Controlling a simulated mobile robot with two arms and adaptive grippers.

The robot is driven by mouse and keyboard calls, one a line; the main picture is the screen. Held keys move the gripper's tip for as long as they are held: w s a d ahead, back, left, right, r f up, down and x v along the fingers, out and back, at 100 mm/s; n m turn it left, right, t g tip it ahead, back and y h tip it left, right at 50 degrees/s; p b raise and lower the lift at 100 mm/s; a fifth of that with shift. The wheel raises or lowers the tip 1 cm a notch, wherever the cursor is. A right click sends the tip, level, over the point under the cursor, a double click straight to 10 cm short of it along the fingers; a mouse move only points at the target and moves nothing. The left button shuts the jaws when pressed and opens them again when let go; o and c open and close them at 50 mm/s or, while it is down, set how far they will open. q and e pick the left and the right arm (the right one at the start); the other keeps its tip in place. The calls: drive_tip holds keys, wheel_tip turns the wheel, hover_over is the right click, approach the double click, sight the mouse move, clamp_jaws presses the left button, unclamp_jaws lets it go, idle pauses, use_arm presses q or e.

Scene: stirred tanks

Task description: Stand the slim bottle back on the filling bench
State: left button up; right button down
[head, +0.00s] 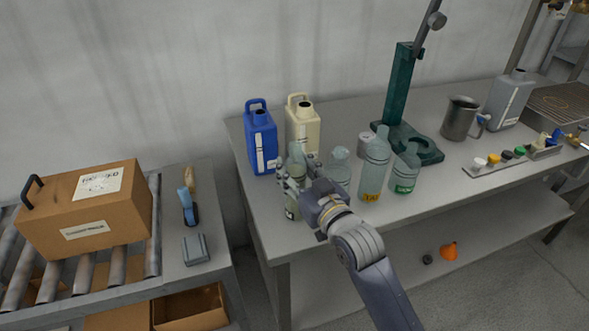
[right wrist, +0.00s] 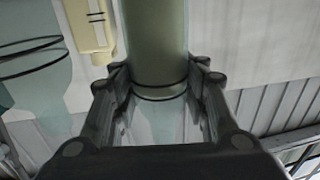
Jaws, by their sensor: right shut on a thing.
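The slim bottle (head: 292,207), clear with greenish contents low down, is upright at the left end of the filling bench (head: 420,203). My right gripper (head: 296,180) is shut around its middle. In the right wrist view the bottle (right wrist: 155,45) rises between the two fingers (right wrist: 160,100), with dark rings around it. Its base appears over the bench top near the front left corner; I cannot tell whether it touches. My left gripper is not in view.
Close right of the gripper stand several clear bottles, including a tall one (head: 374,165) and a green-labelled one (head: 404,174). Behind are a blue canister (head: 262,140) and a cream canister (head: 302,128). A roller conveyor with a cardboard box (head: 88,215) is at left.

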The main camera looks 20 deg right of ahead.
drive_tip(key=shift+f, duration=0.1)
drive_tip(key=c, duration=0.9)
unclamp_jaws()
drive_tip(key=shift+c, duration=0.2)
drive_tip(key=s+d+b, duration=0.1)
drive_tip(key=s+d, duration=0.1)
drive_tip(key=s, duration=1)
drive_tip(key=shift+b, duration=0.35)
drive_tip(key=shift+d, duration=0.1)
